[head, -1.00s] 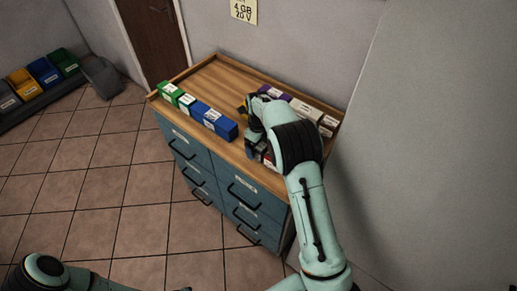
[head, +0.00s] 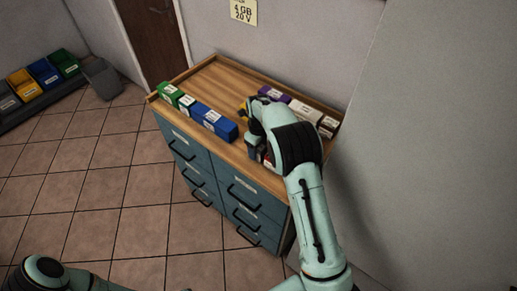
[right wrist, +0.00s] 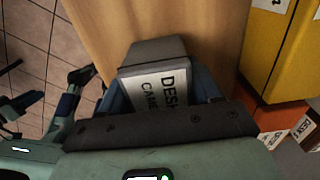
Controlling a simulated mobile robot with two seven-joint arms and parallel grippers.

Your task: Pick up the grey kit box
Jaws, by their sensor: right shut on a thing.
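The grey kit box (right wrist: 153,52) shows in the right wrist view with a white label on which "DESK" and "CAME" can be read. My right gripper (right wrist: 160,92) is shut on it, with a blue finger on each side. In the head view my right gripper (head: 254,148) is over the near right part of the cabinet top, and my arm hides the grey box. My left arm (head: 45,272) is low at the left edge of the head view. Small dark and teal parts at the left of the right wrist view may be my left arm; its jaws are unclear.
Green (head: 170,93) and blue (head: 214,120) boxes line the front edge of the wooden cabinet top (head: 222,82). Purple (head: 271,93) and white (head: 305,111) boxes stand along the back. A yellow box (right wrist: 283,55) and an orange box (right wrist: 272,115) are right of the grey box.

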